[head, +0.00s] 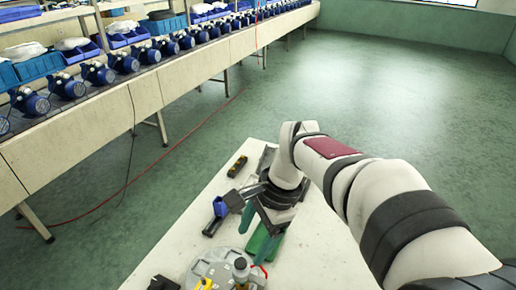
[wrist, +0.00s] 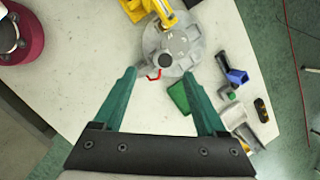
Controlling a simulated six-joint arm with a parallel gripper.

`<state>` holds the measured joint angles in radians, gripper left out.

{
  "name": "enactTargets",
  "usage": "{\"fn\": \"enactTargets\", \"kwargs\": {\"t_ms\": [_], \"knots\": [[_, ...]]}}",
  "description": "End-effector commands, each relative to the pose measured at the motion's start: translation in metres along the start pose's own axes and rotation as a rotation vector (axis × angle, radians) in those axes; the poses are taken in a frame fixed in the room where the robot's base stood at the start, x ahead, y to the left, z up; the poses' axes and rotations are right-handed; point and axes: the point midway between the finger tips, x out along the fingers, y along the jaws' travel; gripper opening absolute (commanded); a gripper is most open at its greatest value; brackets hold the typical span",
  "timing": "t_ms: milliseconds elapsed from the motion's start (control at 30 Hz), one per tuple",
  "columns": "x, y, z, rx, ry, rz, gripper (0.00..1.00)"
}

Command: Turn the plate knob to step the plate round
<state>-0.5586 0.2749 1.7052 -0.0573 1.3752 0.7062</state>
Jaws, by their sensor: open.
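The round grey plate (head: 205,270) sits on the white bench at the bottom of the head view. It also shows near the top middle of the wrist view (wrist: 182,42). A knob with a dark round top (head: 240,263) stands upright on it; from above it shows as a dark disc (wrist: 166,60) near the plate's lower edge. My gripper (wrist: 159,73) has its two green fingers spread wide with nothing between them. In the wrist view the knob lies just beyond the line of the fingertips, between them sideways. I cannot tell the height gap.
A small red part (wrist: 153,75) juts from the plate's edge. A yellow device (wrist: 152,10) reaches over the plate. A green block (wrist: 180,98), a blue-and-grey part (wrist: 236,76) and a yellow-black item (head: 237,166) lie nearby. A dark red round base (wrist: 22,42) stands at left.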

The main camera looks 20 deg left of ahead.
Motion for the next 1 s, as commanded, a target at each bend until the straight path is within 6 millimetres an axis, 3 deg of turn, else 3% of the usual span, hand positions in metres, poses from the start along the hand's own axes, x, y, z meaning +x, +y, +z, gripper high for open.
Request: {"fn": "enactTargets", "kwargs": {"t_ms": [33,100,233,300,467,800,1000], "knots": [[0.03,-0.037,0.024,0.016,-0.03,0.023,0.74],[0.068,-0.077,0.06,0.061,-0.063,0.042,0.74],[0.118,-0.109,0.108,0.115,-0.097,0.072,0.74],[0.13,-0.114,0.119,0.129,-0.104,0.078,0.74],[0.158,-0.113,0.124,0.135,-0.106,0.083,0.74],[0.255,-0.105,0.134,0.133,-0.105,0.081,0.74],[0.282,-0.104,0.137,0.134,-0.105,0.079,0.74]]}}
